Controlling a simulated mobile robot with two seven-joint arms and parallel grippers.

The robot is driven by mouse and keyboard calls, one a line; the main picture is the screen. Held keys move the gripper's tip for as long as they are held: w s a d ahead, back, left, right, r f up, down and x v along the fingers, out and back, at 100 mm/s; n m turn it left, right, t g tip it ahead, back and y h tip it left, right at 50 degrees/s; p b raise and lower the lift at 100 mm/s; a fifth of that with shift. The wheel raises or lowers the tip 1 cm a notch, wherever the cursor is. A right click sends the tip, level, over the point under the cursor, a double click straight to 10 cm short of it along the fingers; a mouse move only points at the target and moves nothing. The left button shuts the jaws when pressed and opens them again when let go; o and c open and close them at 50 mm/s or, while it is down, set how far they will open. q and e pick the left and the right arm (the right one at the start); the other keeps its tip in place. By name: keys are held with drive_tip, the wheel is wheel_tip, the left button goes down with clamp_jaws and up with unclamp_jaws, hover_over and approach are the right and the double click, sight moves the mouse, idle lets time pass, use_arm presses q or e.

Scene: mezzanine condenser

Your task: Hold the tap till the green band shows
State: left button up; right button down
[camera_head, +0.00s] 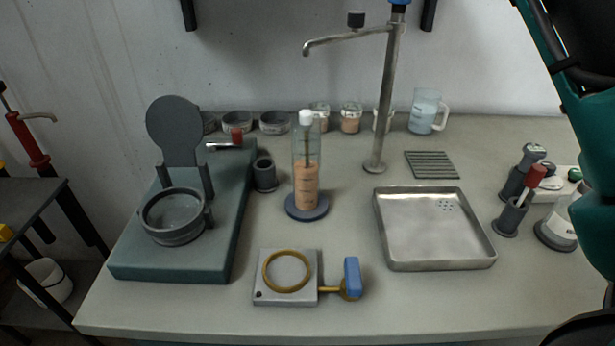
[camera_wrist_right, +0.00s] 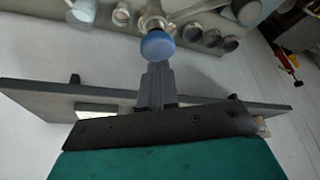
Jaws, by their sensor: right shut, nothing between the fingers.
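The tap is a tall metal column (camera_head: 385,100) with a thin curved spout (camera_head: 340,40) reaching left. A blue knob (camera_head: 398,2) tops it, cut off by the upper edge; the knob also shows from above in the right wrist view (camera_wrist_right: 157,45). My right gripper (camera_wrist_right: 156,72) is shut and empty, with its fingertips close to the knob; I cannot tell whether they touch it. A shallow metal tray (camera_head: 384,235) sits right of the column's foot. A clear cylinder (camera_head: 306,170) with orange contents and a white cap stands to the left. I see no green band. My left gripper is out of view.
A grey shelf (camera_wrist_right: 35,98) lies close beside my right gripper. A teal stand (camera_head: 165,268) is on the left, a plate with a brass ring and blue-handled lever (camera_head: 352,277) at the front. A jug (camera_head: 424,110) and several jars stand at the back.

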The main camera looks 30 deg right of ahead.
idle(0.3)
drive_tip(key=shift+f+b, duration=0.8)
drive_tip(key=shift+f, duration=0.45)
idle(1.4)
idle(1.5)
drive_tip(key=shift+r, duration=0.1)
idle(1.1)
drive_tip(key=shift+r+p, duration=0.2)
drive_tip(key=shift+p, duration=0.2)
wheel_tip(320, 180, up, 2)
drive_tip(key=p, duration=0.2)
drive_tip(key=shift+r+p, duration=0.15)
drive_tip(key=shift+p, duration=0.2)
drive_tip(key=shift+r+p, duration=0.7)
drive_tip(key=shift+r, duration=0.15)
